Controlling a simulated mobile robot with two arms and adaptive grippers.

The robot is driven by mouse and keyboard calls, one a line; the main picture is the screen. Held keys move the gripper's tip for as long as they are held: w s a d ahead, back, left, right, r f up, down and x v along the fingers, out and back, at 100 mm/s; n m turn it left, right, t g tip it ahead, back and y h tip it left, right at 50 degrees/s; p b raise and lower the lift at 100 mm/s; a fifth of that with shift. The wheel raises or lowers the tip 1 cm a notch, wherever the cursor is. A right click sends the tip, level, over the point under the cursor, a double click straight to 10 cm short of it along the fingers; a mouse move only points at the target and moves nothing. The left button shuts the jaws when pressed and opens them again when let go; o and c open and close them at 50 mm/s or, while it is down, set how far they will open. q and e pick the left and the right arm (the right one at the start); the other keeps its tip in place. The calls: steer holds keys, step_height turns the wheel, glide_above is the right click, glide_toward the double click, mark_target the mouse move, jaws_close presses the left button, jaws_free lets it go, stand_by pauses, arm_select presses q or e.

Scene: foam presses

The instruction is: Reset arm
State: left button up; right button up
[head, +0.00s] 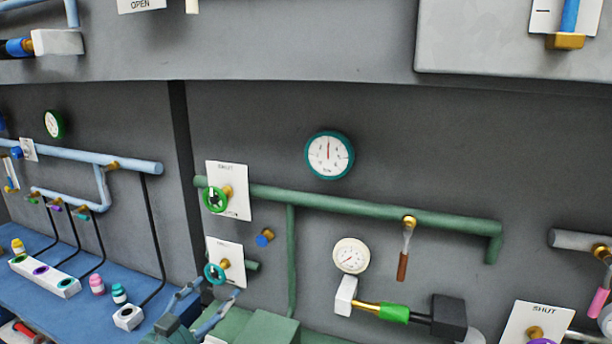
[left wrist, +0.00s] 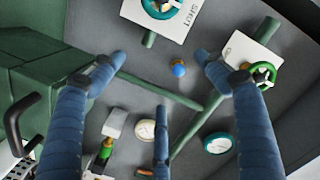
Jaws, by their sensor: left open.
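My left gripper (head: 207,300) shows low in the head view, with its blue fingers spread and nothing between them. It is in front of the lower SHUT plate and its teal valve wheel (head: 215,273). In the left wrist view the gripper (left wrist: 160,62) has its fingers apart. A small blue knob (left wrist: 178,68) appears between them there, on the wall behind. The teal wheel (left wrist: 162,5) is at the top, cut by the edge, and the green wheel (left wrist: 262,74) is to the right. My right gripper is in neither view.
A green pipe (head: 370,207) runs along the grey wall, with a teal-rimmed gauge (head: 329,155) above it. A white gauge (head: 351,255) and a green-handled fitting (head: 393,313) are lower right. A green box (head: 268,328) is close to my left gripper. A blue bench (head: 80,305) holds small bottles at left.

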arm_select(q)
steer(key=s+d+f+n+g+y, duration=0.1)
steer(key=s+f+n+g+y, duration=0.45)
steer(key=s+f, duration=1.2)
steer(key=s+f+n+g, duration=0.3)
steer(key=s+g, duration=0.5)
steer(key=s, duration=1.3)
step_height(320, 180, down, 31)
steer(key=s+b, duration=0.2)
steer(key=b, duration=0.2)
steer(key=s+a+f+g+b, duration=0.1)
steer(key=s+f+b, duration=0.1)
steer(key=s+f, duration=0.6)
steer(key=s+a+f+g+b, duration=0.1)
steer(key=s+f+b, duration=0.1)
steer(key=s+f, duration=0.6)
step_height(320, 180, down, 4)
steer(key=shift+s+a+r, duration=0.2)
steer(key=shift+s+a, duration=0.15)
steer(key=shift+s, duration=0.05)
steer(key=shift+m+h, duration=0.25)
